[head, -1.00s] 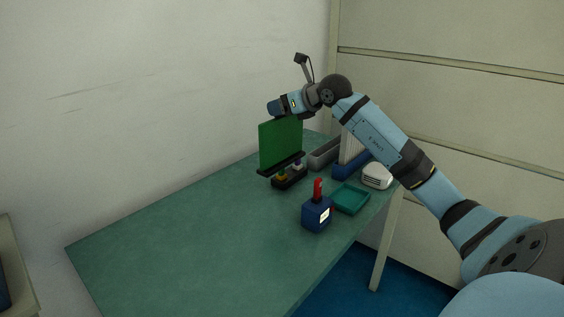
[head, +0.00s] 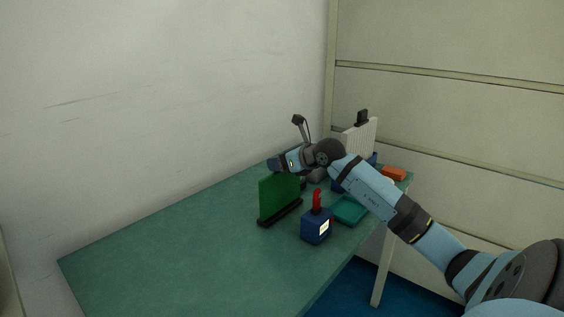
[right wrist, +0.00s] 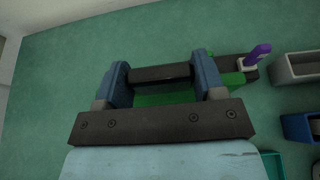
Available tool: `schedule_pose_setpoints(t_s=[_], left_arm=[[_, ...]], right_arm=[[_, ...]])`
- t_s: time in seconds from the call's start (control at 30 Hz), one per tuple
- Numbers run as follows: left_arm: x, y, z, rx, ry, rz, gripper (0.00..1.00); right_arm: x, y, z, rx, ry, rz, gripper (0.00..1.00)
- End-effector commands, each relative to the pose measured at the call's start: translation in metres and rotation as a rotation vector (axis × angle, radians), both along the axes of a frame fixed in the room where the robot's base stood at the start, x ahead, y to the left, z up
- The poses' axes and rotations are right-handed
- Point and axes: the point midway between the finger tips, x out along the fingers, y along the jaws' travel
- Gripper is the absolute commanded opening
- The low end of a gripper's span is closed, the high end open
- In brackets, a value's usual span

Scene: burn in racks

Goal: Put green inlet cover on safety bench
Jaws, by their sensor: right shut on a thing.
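The green inlet cover (head: 279,197) is an upright green panel with a black strip along its lower edge. In the head view it is low over the safety bench (head: 190,245), a green tabletop. I cannot tell whether its lower edge touches the bench. My right gripper (head: 275,164) is above its top edge, shut on it. In the right wrist view, the two blue fingers of the right gripper (right wrist: 160,82) flank a black bar, with the green of the cover (right wrist: 165,98) below it. My left gripper is out of view.
A purple-handled item (right wrist: 258,53) is close beside the cover. The bench's left side is clear.

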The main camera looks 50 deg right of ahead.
Motion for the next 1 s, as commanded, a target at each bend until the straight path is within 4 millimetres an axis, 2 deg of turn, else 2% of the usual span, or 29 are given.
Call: schedule_pose_setpoints(t_s=[0.2, 0.23, 0.33, 0.7, 0.87, 1.0], left_arm=[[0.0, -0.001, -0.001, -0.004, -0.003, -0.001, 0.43], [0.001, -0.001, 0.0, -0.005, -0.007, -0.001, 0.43], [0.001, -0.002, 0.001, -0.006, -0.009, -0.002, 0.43], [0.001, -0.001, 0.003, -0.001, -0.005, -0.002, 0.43], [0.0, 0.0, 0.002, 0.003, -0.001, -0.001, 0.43], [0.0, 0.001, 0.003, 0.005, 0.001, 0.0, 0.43]], right_arm=[[0.0, 0.0, -0.002, 0.0, -0.002, 0.0, 0.09], [0.0, 0.0, -0.003, 0.0, 0.0, 0.0, 0.66], [0.0, 0.0, -0.002, 0.0, 0.0, 0.0, 0.89], [-0.001, 0.0, 0.002, 0.0, 0.0, 0.0, 0.89], [-0.021, -0.002, 0.008, -0.002, 0.002, 0.001, 0.89], [-0.046, -0.004, 0.018, -0.001, 0.002, 0.0, 0.89]])
